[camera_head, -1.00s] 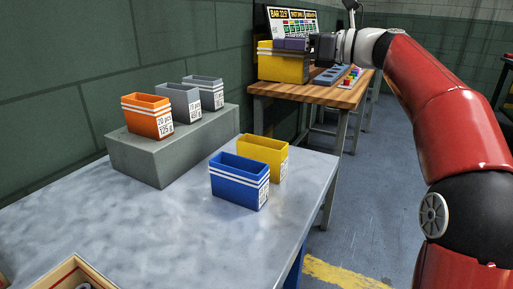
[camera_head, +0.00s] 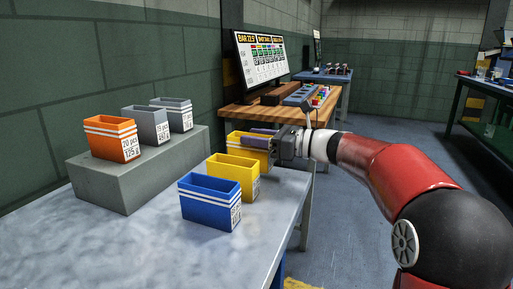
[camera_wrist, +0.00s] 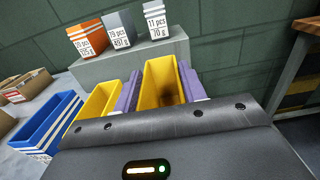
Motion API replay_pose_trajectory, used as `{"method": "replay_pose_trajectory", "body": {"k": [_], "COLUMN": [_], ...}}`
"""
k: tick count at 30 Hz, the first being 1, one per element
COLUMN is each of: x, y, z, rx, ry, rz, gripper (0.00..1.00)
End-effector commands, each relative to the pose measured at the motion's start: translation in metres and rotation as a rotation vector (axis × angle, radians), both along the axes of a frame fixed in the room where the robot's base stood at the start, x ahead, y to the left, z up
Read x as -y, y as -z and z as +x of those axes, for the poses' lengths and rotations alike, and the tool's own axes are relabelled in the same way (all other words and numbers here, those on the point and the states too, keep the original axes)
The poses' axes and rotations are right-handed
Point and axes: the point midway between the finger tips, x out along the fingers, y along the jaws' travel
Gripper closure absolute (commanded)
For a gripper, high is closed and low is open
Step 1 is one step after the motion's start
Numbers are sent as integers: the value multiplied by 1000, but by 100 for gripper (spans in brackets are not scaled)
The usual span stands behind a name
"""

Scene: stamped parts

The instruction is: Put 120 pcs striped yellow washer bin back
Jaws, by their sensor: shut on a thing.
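My gripper (camera_head: 260,138) is shut on a yellow bin (camera_head: 236,140), its purple fingers on either side of it. The held bin also shows between the fingers in the wrist view (camera_wrist: 158,82). It is at the far end of the grey table, just behind a second yellow bin (camera_head: 232,178), which stands on the table and shows left of the fingers in the wrist view (camera_wrist: 98,104). Whether the held bin touches the table is hidden. Its label cannot be read.
A blue striped bin (camera_head: 208,203) stands in front of the second yellow bin. A grey block (camera_head: 135,178) carries an orange bin (camera_head: 111,140) and two grey bins (camera_head: 147,125) (camera_head: 173,115). A wooden bench (camera_head: 250,110) with a monitor (camera_head: 262,58) is beyond.

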Motion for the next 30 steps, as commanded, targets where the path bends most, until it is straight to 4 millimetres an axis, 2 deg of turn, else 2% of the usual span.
{"method": "replay_pose_trajectory", "body": {"k": [1,4,15,16,18,20,21,30], "x": [0,0,0,0,0,0,0,1], "y": [10,19,24,23,23,23,23,21], "z": [0,0,0,0,0,0,0,0], "rx": [-4,-2,0,0,0,0,0,0], "ry": [0,0,0,0,0,0,0,1], "rz": [1,1,0,0,0,0,0,0], "gripper": [100,100,100,55,46,38,37,37]}}
